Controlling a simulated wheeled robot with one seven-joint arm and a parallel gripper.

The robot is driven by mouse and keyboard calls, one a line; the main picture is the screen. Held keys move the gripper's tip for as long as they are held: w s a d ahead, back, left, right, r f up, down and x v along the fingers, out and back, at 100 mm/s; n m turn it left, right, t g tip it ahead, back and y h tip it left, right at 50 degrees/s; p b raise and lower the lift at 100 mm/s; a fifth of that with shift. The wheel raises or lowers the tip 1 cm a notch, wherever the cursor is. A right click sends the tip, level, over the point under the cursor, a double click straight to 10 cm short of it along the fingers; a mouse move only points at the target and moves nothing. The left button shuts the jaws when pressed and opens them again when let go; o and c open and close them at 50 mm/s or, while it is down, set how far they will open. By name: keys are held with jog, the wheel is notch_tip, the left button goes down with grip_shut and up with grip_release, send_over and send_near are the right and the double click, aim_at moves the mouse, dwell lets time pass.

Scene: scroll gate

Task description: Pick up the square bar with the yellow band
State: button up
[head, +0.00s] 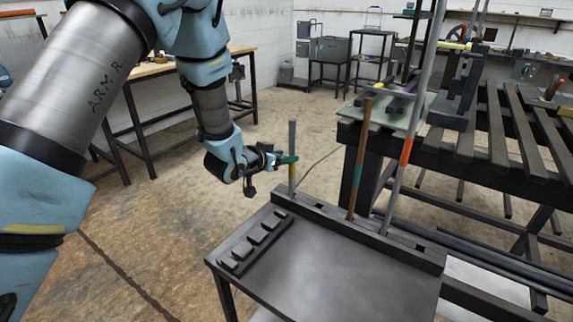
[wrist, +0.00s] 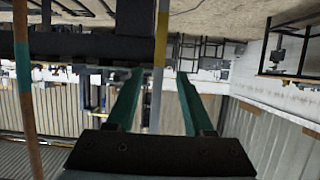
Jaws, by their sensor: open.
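The bar with the yellow band (head: 292,140) is grey and stands upright in the left end of the dark slotted rack (head: 335,222). Its yellow band sits below my fingers in the head view. In the wrist view the bar (wrist: 162,35) runs down the picture, with its yellow part at the top. My gripper (head: 285,160) is open at the bar, above the band. In the wrist view the bar lines up with the gap between my green fingers (wrist: 158,80); contact cannot be told.
A brown bar with a teal band (head: 361,150) and a tall grey bar with an orange band (head: 406,148) stand further right in the rack. A dark tray with several blocks (head: 255,240) lies left on the grey table (head: 350,285). A slatted bench (head: 500,130) stands right.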

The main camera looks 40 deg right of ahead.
jog(key=p+x, duration=0.2)
jog(key=x, duration=0.5)
jog(key=shift+d, duration=0.2)
jog(key=shift+f, duration=0.1)
grip_shut()
dwell(1.2)
